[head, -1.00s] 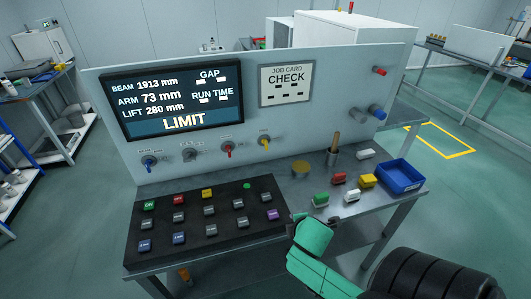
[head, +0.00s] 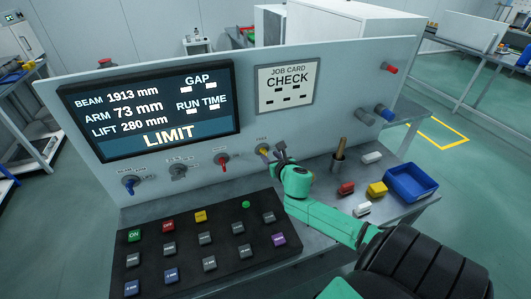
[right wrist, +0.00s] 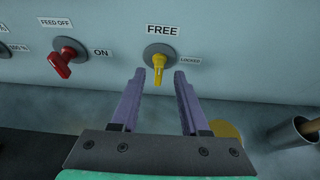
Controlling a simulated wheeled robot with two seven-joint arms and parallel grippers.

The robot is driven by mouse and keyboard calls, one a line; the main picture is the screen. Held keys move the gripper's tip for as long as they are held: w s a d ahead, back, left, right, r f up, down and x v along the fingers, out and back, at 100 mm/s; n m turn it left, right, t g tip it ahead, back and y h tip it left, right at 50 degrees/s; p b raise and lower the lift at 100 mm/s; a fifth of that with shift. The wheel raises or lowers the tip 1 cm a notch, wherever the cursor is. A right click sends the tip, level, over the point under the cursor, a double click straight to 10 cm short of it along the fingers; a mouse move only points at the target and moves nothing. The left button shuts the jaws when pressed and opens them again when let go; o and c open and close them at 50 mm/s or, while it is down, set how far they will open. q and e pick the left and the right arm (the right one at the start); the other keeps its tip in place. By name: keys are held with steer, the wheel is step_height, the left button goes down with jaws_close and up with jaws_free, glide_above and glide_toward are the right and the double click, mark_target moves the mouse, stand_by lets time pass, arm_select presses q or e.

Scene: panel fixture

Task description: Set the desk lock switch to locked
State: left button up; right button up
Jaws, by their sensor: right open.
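The lock switch is a yellow rotary knob (head: 263,150) on a grey round plate, low on the upright panel. It also shows in the right wrist view (right wrist: 158,66), with a "FREE" label (right wrist: 162,30) above it and a "LOCKED" label (right wrist: 190,60) to its right. Its handle looks vertical, in line with FREE. My right gripper (head: 281,151) is in front of the panel, close to the knob. In the right wrist view the gripper (right wrist: 159,78) is open, its two purple fingers on either side of the knob's handle, apart from it. My left gripper is not in view.
A red knob (right wrist: 66,58) sits left of the yellow one. A screen (head: 155,108) reads LIMIT. Below are a black button board (head: 205,265), a wooden-handled item in a cup (head: 338,160), coloured blocks and a blue tray (head: 410,184).

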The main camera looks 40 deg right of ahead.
mark_target(266, 153)
steer(key=x, duration=0.5)
steer(key=shift+w, duration=0.1)
steer(key=shift+w+f, duration=0.1)
steer(key=shift+c, duration=0.3)
jaws_close()
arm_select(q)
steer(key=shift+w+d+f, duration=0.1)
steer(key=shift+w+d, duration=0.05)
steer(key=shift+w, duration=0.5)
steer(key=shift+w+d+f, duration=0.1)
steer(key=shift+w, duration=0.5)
